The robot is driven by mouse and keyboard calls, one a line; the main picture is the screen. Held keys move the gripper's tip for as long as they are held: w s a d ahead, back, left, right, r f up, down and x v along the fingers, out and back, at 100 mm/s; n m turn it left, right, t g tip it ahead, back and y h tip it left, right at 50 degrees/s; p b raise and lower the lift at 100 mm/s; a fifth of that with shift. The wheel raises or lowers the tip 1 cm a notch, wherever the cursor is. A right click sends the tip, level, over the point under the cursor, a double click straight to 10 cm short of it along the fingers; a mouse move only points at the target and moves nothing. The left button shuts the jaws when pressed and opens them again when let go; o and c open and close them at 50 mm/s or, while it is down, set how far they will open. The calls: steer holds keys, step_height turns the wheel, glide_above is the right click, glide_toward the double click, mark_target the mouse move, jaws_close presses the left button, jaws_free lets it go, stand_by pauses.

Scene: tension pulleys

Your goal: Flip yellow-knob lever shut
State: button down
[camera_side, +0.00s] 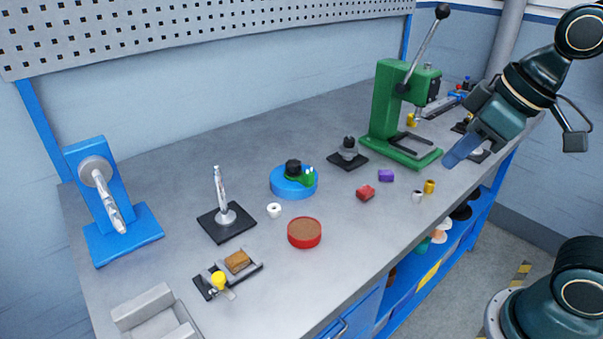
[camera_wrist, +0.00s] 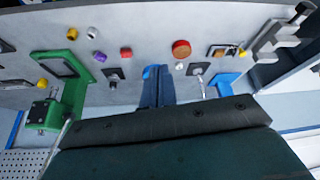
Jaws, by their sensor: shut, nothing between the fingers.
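The yellow knob (camera_side: 218,279) sits on a small dark clamp fixture (camera_side: 204,287) at the front left of the bench, beside a brown block (camera_side: 237,261) lying in the fixture. The lever under the knob is too small to tell its exact angle. The knob also shows in the wrist view (camera_wrist: 242,53), small, at the right. My gripper (camera_side: 452,161) is above the right end of the bench near the green press, far from the knob. Its fingers are together and empty; they also show in the wrist view (camera_wrist: 158,72).
A green press (camera_side: 385,110) stands near my gripper. Between it and the fixture are a blue round base (camera_side: 284,188), a red round dish (camera_side: 304,240), a post on a black plate (camera_side: 210,228) and small loose parts. A grey block (camera_side: 143,303) stands left of the fixture.

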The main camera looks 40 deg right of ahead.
steer(key=w+a+r+n+g+y, duration=0.1)
steer(key=w+a+r+n+y, duration=0.1)
steer(key=w+a+n, duration=0.45)
steer(key=n+g, duration=0.6)
steer(key=n, duration=0.7)
glide_above(216, 279)
steer(key=a, duration=0.2)
step_height(216, 279, down, 10)
steer(key=shift+s+d+r+y, duration=0.2)
steer(key=shift+s+r+y, duration=0.1)
steer(key=shift+y, duration=0.1)
steer(key=shift+f, duration=0.15)
steer(key=x, duration=1)
steer(key=shift+w, duration=0.15)
steer(key=shift+w+d+f, duration=0.1)
steer(key=shift+w+d, duration=0.1)
steer(key=shift+d, duration=0.3)
steer(key=shift+w+d+f, duration=0.1)
steer(key=shift+w+d, duration=0.1)
steer(key=shift+d, duration=0.3)
steer(key=shift+w+d+f, duration=0.1)
steer(key=shift+w+d, duration=0.2)
steer(key=shift+d, duration=0.55)
